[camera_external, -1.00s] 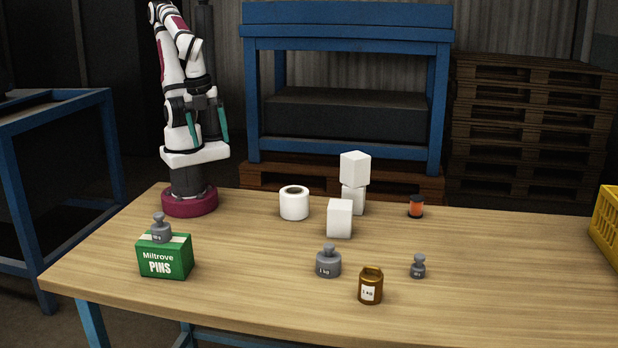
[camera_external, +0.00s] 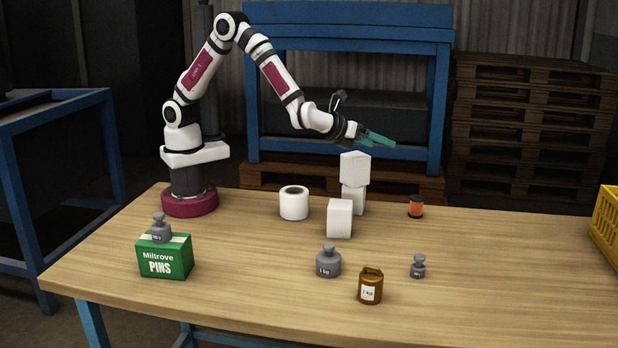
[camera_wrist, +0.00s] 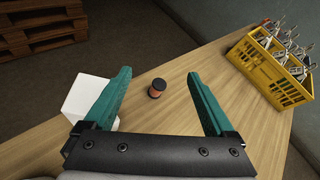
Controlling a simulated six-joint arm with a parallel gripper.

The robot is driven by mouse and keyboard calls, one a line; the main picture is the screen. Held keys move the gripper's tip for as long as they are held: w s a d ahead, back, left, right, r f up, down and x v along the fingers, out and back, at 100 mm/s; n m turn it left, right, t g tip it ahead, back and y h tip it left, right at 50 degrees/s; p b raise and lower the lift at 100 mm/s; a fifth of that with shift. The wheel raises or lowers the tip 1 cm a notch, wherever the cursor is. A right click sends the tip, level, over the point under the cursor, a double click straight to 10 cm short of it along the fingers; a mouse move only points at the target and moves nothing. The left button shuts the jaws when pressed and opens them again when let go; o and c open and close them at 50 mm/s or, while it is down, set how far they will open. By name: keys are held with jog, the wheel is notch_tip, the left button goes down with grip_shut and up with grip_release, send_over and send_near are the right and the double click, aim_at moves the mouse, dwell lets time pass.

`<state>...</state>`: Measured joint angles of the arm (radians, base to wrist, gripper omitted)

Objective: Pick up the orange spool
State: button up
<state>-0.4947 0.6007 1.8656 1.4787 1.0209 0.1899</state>
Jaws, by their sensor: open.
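The orange spool (camera_external: 416,207) is small, with dark ends, and stands upright toward the back right of the table. In the wrist view the spool (camera_wrist: 157,88) shows between my two teal fingers, ahead of them and nearer the left finger. My gripper (camera_external: 383,139) is open and empty, held in the air above and slightly right of the stacked white blocks, up and left of the spool. It also shows in the wrist view (camera_wrist: 158,84).
White blocks (camera_external: 355,168) stand stacked, with another block (camera_external: 340,217) in front. The table between spool and crate is clear.

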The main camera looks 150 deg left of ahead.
jog(key=w+a+f+m+t, duration=0.2)
jog(key=w+a+f+m, duration=0.15)
jog(key=a+f, duration=0.35)
jog(key=m, duration=0.2)
send_near(411, 199)
jog(key=shift+n, duration=0.25)
jog(key=x, duration=0.5)
jog(key=shift+s, duration=0.1)
jog(key=x, duration=0.5)
jog(key=shift+f, duration=0.2)
grip_shut()
jog(key=shift+r, duration=0.1)
